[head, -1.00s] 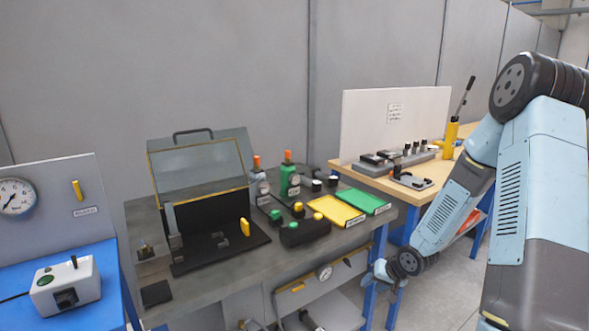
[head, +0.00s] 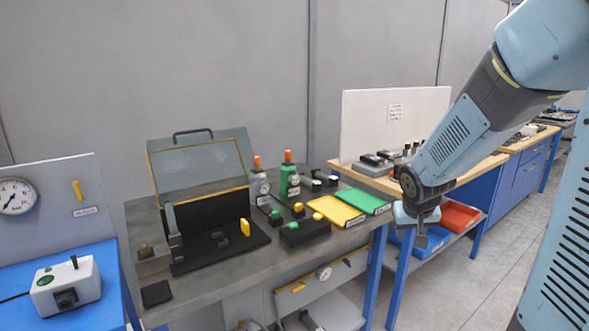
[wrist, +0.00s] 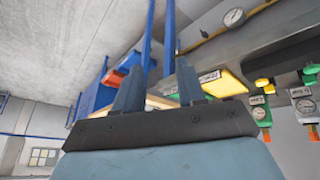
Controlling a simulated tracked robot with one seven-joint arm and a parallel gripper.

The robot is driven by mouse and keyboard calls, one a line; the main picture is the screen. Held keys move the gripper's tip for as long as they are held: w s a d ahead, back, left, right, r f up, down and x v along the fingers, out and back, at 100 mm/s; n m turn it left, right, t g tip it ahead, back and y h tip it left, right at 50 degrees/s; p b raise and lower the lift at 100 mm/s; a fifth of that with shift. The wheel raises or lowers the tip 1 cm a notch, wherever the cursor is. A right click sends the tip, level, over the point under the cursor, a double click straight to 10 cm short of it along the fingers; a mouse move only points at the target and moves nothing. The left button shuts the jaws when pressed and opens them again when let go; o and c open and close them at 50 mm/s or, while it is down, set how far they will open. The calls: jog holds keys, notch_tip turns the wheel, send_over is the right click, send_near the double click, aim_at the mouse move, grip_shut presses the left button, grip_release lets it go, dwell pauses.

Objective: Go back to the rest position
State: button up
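My gripper (head: 421,236) hangs at the end of my arm, in front of the gap between the grey bench (head: 210,272) and the wooden-topped bench (head: 378,182). In the wrist view my gripper (wrist: 159,88) shows two fingers standing apart, with only background between them. It is open and empty, touching nothing that I can see.
The grey bench holds a clear-lidded fixture (head: 200,165), a yellow tray (head: 336,210), a green tray (head: 362,201) and bottles. A red bin (head: 459,217) sits on the lower shelf. Open floor (head: 480,275) lies at the right.

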jog(key=s+a+r+y, duration=0.1)
jog(key=s+a+r, duration=0.1)
jog(key=s+r, duration=0.5)
jog(key=s+a+r+y, duration=0.1)
jog(key=s+a+r, duration=0.2)
jog(key=s+r, duration=0.4)
jog(key=s, duration=0.6)
jog(key=shift+n, duration=0.4)
jog(key=shift+a, duration=0.1)
jog(key=shift+c, duration=0.2)
dwell(0.5)
